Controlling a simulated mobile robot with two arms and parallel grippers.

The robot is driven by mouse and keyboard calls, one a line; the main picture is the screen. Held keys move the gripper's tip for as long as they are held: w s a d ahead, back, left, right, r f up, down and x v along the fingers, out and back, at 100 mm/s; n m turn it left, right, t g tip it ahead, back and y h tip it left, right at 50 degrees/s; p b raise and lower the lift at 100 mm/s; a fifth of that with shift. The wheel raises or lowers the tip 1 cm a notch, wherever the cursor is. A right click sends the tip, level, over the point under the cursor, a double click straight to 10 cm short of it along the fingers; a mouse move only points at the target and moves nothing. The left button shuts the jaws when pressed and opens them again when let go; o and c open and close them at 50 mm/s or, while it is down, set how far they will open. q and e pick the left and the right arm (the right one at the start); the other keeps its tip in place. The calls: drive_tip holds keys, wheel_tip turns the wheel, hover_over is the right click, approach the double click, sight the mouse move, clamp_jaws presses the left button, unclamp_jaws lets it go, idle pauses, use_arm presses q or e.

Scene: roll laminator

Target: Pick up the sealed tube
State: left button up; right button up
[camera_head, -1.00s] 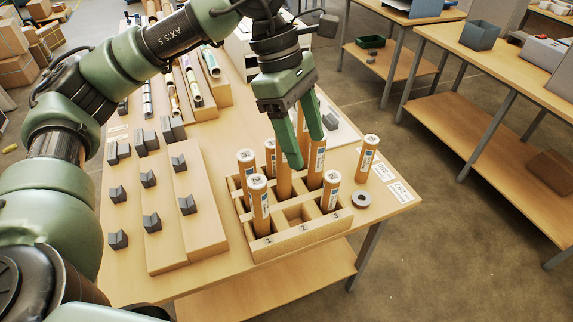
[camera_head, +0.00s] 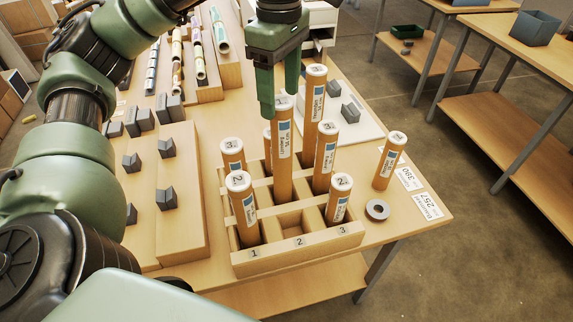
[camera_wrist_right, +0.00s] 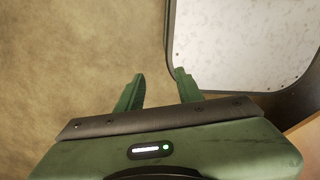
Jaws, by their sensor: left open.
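Several brown cardboard tubes with white numbered caps stand in a wooden rack (camera_head: 318,243); a tall one (camera_head: 313,105) and a middle one (camera_head: 284,145) rise highest. Another capped tube (camera_head: 388,165) stands slightly tilted on the table, right of the rack. I cannot tell which tube the task means. My left gripper (camera_head: 279,101) points down at the rack's back, its fingers apart, close to the tops of the middle and tall tubes. Contact cannot be told. In the right wrist view, my right gripper (camera_wrist_right: 158,90) is open and empty above the floor.
A grey ring (camera_head: 377,210) lies right of the rack by paper labels (camera_head: 426,205). Grey blocks on a wooden board (camera_head: 180,230) stand to the left. A white board (camera_head: 345,115) lies behind the rack. A grey speckled panel (camera_wrist_right: 245,45) is near my right gripper.

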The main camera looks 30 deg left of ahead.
sight(282, 123)
use_arm(q)
drive_tip(key=shift+s+f, duration=0.25)
drive_tip(key=shift+f, duration=0.65)
drive_tip(key=shift+s+f, duration=0.1)
drive_tip(key=shift+f, duration=0.15)
drive_tip(key=f+p, duration=0.1)
drive_tip(key=f, duration=0.1)
drive_tip(key=w+f+p, duration=0.1)
drive_tip(key=f, duration=0.1)
drive_tip(key=shift+f, duration=0.55)
clamp_jaws()
